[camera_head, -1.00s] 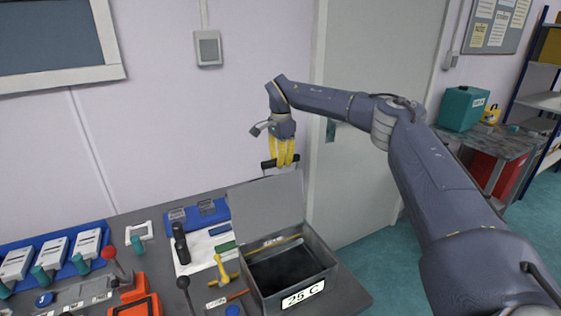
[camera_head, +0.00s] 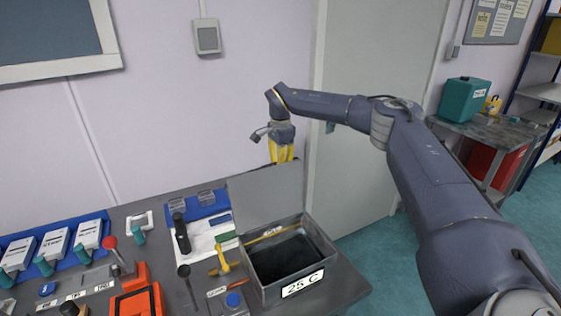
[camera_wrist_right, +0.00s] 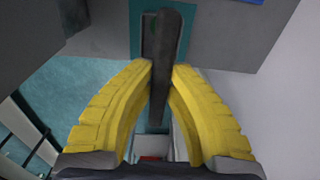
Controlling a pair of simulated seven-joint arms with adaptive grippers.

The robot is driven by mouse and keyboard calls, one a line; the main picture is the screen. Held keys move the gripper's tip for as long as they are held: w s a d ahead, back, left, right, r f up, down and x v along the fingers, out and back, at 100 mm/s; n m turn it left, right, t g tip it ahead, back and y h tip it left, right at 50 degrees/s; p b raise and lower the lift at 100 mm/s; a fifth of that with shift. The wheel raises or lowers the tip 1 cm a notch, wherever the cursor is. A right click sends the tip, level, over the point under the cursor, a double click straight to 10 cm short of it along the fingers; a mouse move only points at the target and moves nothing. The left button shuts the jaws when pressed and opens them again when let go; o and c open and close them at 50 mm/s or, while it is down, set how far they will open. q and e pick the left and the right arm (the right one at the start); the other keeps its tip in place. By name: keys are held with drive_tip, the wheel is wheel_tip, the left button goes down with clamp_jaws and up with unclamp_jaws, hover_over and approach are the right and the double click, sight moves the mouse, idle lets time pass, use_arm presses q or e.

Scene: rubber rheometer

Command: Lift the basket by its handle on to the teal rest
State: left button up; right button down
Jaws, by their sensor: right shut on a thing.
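My right gripper (camera_head: 282,154) points down behind the raised grey lid (camera_head: 265,195) of the bath labelled 25 C. The lid hides its fingertips and what hangs below them in the head view. In the right wrist view, the yellow fingers (camera_wrist_right: 162,75) are closed around a dark bar, the basket's handle (camera_wrist_right: 162,50). The basket's body cannot be made out in either view. Teal patches show around the handle in the wrist view; I cannot tell whether they are the teal rest or the floor. My left gripper is not in view.
The open bath (camera_head: 325,284) stands at the bench's right end. Left of it lie a yellow-handled tool (camera_head: 222,262), a black-handled tool (camera_head: 181,235), a blue tray (camera_head: 204,206) and an orange frame (camera_head: 137,303). A door (camera_head: 370,140) stands behind at the right.

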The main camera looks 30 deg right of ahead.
drive_tip(key=shift+f, duration=0.9)
idle(1.3)
drive_tip(key=c, duration=1.4)
unclamp_jaws()
drive_tip(key=shift+o, duration=0.2)
wheel_tip(320, 180, up, 12)
